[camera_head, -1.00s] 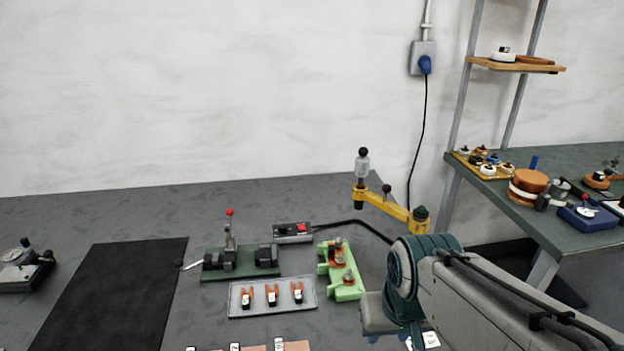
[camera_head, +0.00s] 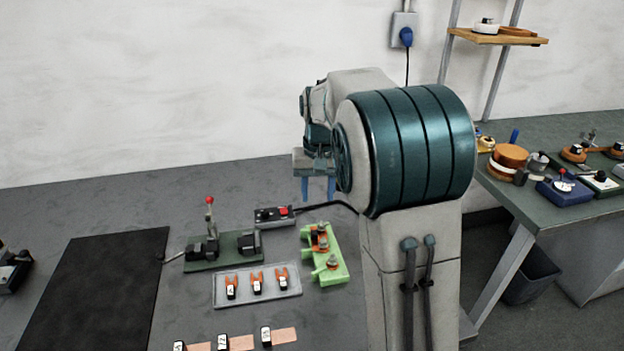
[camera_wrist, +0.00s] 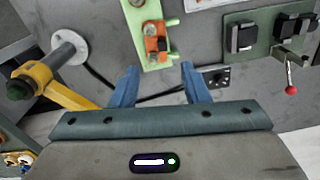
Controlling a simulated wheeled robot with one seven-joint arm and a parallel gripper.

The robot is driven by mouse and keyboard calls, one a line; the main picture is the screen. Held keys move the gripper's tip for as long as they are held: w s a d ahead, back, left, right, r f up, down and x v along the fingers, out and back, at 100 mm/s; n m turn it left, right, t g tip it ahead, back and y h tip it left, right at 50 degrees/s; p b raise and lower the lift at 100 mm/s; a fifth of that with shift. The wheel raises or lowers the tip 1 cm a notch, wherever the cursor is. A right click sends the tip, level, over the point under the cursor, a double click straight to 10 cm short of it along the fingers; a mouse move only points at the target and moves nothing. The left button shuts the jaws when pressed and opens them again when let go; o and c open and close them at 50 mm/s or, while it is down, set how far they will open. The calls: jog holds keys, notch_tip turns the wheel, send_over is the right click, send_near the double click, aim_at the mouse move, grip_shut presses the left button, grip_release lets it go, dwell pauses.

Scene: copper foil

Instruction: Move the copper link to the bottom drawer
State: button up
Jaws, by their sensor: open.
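The light-green fixture (camera_head: 336,276) stands on the bench, with copper-coloured parts (camera_head: 319,240) and metal knobs on it. One of these copper parts (camera_wrist: 152,44) shows in the wrist view; I cannot tell if it is the copper link. Several copper strips (camera_head: 284,336) with tagged black ends lie at the front edge. My gripper (camera_head: 318,190) hangs above the bench behind the fixture, with blue fingers apart and nothing between them. In the wrist view my gripper (camera_wrist: 160,82) points towards the fixture, apart from it. No drawer is in view.
A grey tray (camera_head: 291,291) holds orange-forked pieces. Beside it stand a green toggle press (camera_head: 222,252) and a switch box (camera_head: 268,216) with a cable. A yellow arm (camera_wrist: 60,90) shows in the wrist view. A black mat (camera_head: 95,290) lies left. A second bench (camera_head: 560,212) stands right.

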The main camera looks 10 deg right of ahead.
aim_at(314, 232)
jog(key=f, duration=0.4)
jog(key=w+f, duration=0.1)
jog(key=f, duration=0.4)
jog(key=w+f+p, duration=0.1)
jog(key=f, duration=0.4)
jog(key=shift+w+a+f, duration=0.1)
jog(key=shift+w+f, duration=0.05)
jog(key=shift+f, duration=0.1)
grip_shut()
jog(key=shift+r, duration=0.1)
jog(key=shift+w+a, duration=0.15)
jog(key=shift+a, duration=0.55)
jog(key=shift+w+a, duration=0.1)
jog(key=shift+a, duration=0.6)
jog(key=shift+r+p, duration=0.1)
jog(key=shift+p, duration=0.2)
notch_tip(314, 232, up, 7)
jog(key=p, duration=0.4)
dwell(0.6)
